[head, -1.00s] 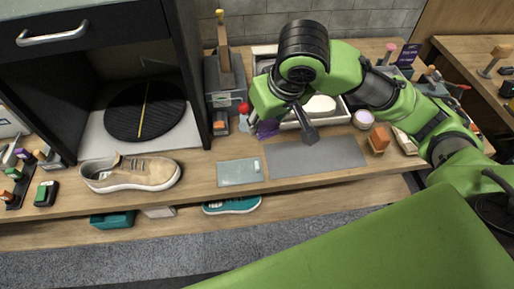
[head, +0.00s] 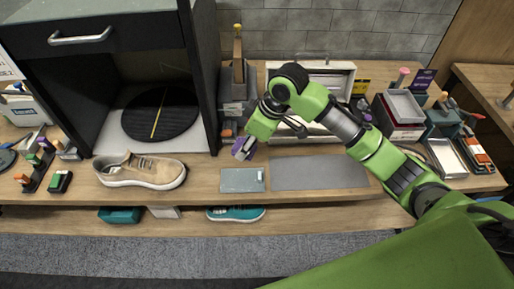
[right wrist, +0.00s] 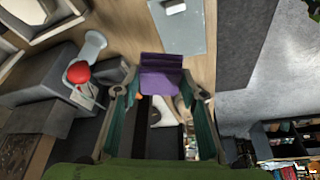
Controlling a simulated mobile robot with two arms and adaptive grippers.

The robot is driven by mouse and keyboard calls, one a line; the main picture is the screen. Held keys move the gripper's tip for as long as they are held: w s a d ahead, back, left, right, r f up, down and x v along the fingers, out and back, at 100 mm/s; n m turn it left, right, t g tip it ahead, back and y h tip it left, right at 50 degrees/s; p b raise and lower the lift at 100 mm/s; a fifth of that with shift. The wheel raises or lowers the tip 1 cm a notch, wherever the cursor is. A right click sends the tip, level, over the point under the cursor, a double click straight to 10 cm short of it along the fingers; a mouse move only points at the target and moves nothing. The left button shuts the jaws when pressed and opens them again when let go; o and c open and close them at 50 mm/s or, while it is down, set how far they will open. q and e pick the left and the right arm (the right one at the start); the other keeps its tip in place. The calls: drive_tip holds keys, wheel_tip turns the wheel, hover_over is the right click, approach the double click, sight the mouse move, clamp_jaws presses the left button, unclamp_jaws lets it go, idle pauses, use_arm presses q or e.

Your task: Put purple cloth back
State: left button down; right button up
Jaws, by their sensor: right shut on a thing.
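The purple cloth (right wrist: 161,78) is a small folded piece between the fingertips of my right gripper (right wrist: 158,84) in the right wrist view. The gripper is shut on it. In the head view the cloth (head: 239,145) shows as a small purple patch at the end of my right gripper (head: 243,150), above the bench behind the light grey pad. The gripper hides part of it there. My left gripper is in neither view.
A light grey pad (head: 242,180) and a dark grey mat (head: 318,173) lie along the bench front. A beige sneaker (head: 142,171) stands at left. A grey holder (head: 233,92) and an open white case (head: 335,80) stand behind.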

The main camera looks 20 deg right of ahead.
drive_tip(key=p, duration=0.1)
hover_over(257, 157)
drive_tip(key=f, duration=0.5)
drive_tip(key=shift+s+a+f, duration=0.1)
drive_tip(key=shift+s+a, duration=0.3)
drive_tip(key=shift+w+d+f, duration=0.3)
drive_tip(key=shift+f, duration=0.2)
wheel_tip(257, 157, down, 3)
drive_tip(key=shift+r+p, duration=0.1)
drive_tip(key=shift+p, duration=0.7)
drive_tip(key=shift+w+d+f, duration=0.1)
drive_tip(key=shift+f, duration=0.15)
drive_tip(key=shift+f, duration=0.2)
drive_tip(key=o, duration=1)
drive_tip(key=shift+r, duration=0.1)
